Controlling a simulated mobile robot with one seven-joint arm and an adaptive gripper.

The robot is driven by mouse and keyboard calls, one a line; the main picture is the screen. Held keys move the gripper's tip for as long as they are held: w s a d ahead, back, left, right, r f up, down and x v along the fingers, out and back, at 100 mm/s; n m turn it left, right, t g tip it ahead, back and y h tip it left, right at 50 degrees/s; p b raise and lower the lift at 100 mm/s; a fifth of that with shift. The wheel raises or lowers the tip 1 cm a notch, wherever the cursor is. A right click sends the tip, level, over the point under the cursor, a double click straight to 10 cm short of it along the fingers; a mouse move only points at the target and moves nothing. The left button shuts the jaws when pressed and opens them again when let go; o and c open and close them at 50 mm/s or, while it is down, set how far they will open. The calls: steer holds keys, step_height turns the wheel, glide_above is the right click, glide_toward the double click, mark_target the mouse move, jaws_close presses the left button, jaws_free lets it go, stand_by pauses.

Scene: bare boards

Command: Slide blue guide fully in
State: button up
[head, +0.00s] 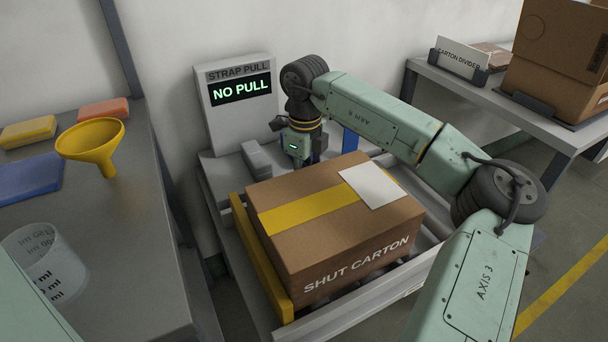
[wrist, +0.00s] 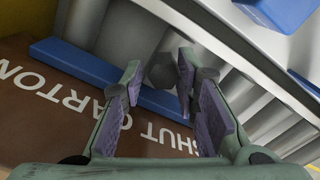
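The blue guide (wrist: 95,69) shows in the wrist view as a long bar running diagonally beside the carton (wrist: 50,118). A dark grey rounded knob sits at the bar, between my fingers. My gripper (wrist: 160,68) is open, with one finger on each side of the knob; I cannot tell whether they touch it. In the head view my gripper (head: 302,146) is behind the carton (head: 330,225), its fingertips hidden. The guide bar is mostly hidden there; a blue upright part (head: 350,140) shows behind the carton. The carton lies flat on rollers, apparently shut with yellow tape.
A yellow guide (head: 262,258) runs along the carton's left side. A sign (head: 240,92) reads "NO PULL" behind. A left bench holds a yellow funnel (head: 92,142) and a clear beaker (head: 45,262). Another bench with cartons (head: 560,55) stands at right.

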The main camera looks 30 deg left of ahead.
steer(key=o, duration=0.3)
steer(key=shift+w+r, duration=0.1)
step_height(320, 180, up, 12)
stand_by(0.6)
stand_by(0.3)
